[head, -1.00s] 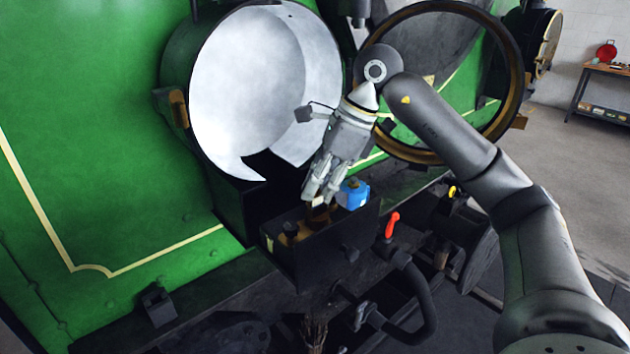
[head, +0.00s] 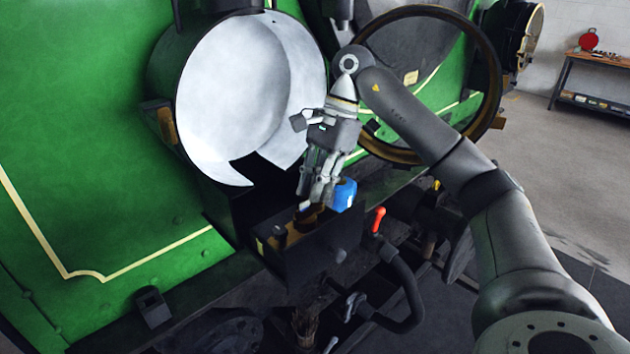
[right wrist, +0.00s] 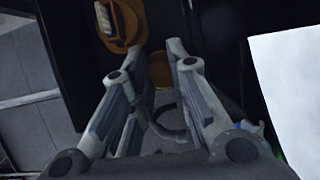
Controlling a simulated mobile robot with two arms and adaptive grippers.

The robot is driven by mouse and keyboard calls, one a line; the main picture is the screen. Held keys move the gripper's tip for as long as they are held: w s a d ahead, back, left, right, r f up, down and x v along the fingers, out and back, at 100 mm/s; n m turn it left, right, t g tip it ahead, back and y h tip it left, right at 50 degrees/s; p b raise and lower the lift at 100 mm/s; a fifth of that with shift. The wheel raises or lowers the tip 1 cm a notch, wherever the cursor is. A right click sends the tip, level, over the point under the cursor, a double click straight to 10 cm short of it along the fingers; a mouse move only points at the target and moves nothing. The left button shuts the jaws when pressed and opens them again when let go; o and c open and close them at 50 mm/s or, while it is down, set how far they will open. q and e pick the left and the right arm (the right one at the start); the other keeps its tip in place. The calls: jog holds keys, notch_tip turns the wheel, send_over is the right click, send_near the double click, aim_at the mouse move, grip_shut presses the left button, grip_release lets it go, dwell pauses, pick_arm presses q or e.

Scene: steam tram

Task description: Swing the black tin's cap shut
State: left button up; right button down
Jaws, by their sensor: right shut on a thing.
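The black tin (head: 310,250) is a dark box below the open round smokebox, with brass fittings on top. A brass flange with a pale tab (right wrist: 118,22) shows at upper left in the right wrist view. My right gripper (head: 312,202) reaches down onto the box's top; its fingers stand a little apart around a small round brass piece (right wrist: 160,70), which looks like the cap. Finger contact and the hinge are hard to make out. A blue object (head: 343,195) sits right beside the fingers. My left gripper is not in view.
The white-lined round opening (head: 245,95) is behind and left of my gripper. Its open round door (head: 490,75) stands at right, behind my arm. A red handle (head: 378,220) and a black hose (head: 405,285) are right of the box.

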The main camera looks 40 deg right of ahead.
jog(key=shift+f, duration=0.1)
dwell(0.4)
jog(key=c, duration=1.4)
grip_release()
jog(key=shift+o, duration=0.2)
notch_tip(320, 180, up, 10)
